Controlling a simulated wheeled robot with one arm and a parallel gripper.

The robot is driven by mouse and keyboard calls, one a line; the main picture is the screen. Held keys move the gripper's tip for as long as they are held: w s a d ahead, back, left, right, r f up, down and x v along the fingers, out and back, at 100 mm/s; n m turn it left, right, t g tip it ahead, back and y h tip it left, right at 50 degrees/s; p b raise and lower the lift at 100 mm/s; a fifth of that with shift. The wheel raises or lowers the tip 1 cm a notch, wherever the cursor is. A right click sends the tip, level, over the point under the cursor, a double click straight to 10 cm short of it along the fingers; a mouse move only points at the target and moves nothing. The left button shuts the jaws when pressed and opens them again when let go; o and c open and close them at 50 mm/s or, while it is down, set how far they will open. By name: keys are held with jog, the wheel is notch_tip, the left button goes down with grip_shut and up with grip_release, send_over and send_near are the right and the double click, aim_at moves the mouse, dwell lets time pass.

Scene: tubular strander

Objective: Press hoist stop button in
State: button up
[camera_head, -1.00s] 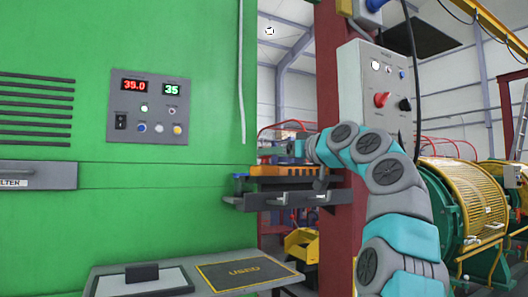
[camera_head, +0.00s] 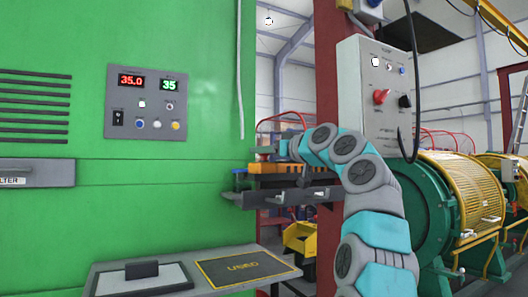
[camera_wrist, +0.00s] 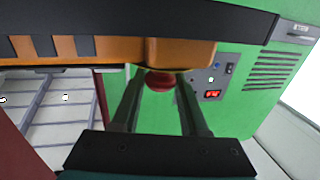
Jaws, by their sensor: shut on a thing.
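A round red button (camera_wrist: 160,81) sticks out from the end of an orange body (camera_wrist: 180,52) in the wrist view. No label on it can be read. My gripper (camera_wrist: 160,84) has one finger on each side of the red button, with the tips close to the orange body, and is shut on it. In the head view my gripper (camera_head: 268,151) is small, just above the orange body (camera_head: 290,168) on a dark bracket shelf (camera_head: 285,197). The red button cannot be made out there.
A green cabinet (camera_head: 200,70) with a grey display panel (camera_head: 146,103) stands at left. A grey control box (camera_head: 372,95) with a red knob (camera_head: 381,96) hangs on a dark red column (camera_head: 328,60). A grey ledge (camera_head: 235,255) juts out below.

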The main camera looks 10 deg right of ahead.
grip_shut()
dwell(0.4)
